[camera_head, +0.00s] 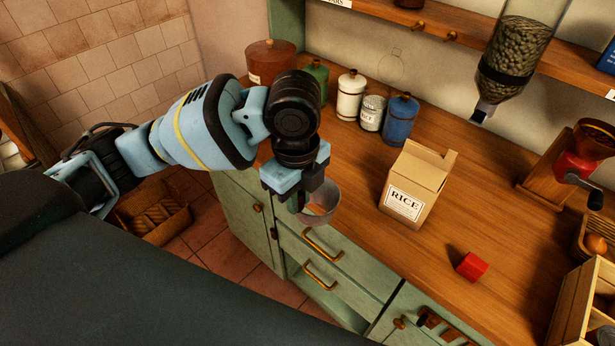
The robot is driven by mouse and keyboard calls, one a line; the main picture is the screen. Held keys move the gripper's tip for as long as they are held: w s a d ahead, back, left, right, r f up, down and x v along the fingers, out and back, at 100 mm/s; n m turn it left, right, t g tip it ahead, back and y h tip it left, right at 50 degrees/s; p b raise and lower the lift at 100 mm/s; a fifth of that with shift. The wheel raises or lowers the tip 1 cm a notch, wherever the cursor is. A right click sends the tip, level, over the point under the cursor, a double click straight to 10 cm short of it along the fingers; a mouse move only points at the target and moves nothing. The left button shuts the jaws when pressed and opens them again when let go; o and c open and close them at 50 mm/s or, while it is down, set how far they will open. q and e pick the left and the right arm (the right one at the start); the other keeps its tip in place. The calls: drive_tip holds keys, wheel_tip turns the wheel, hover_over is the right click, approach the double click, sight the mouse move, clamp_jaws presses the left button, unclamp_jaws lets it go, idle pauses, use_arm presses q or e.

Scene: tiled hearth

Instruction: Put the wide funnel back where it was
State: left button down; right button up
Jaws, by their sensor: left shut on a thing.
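My left gripper (303,204) points down at the front edge of the wooden counter and is shut on a grey, wide-mouthed thing, seemingly the wide funnel (331,208). My right gripper is not in view.
An open rice box (404,203) stands right of the funnel, with a red cube (471,266) nearer the front. Several canisters, including a blue one (400,121), line the wall. A bean dispenser (513,60) hangs above. Counter between canisters and box is clear.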

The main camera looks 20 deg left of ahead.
use_arm(q)
drive_tip(key=shift+s+r, duration=0.1)
drive_tip(key=shift+s, duration=0.7)
drive_tip(key=a+n, duration=0.1)
drive_tip(key=n, duration=0.6)
drive_tip(key=a+f+n, duration=0.1)
drive_tip(key=a+n, duration=0.1)
drive_tip(key=n, duration=0.5)
drive_tip(key=a+f+n, duration=0.1)
drive_tip(key=n, duration=0.7)
drive_tip(key=shift+s+a, duration=0.1)
drive_tip(key=shift+a, duration=0.3)
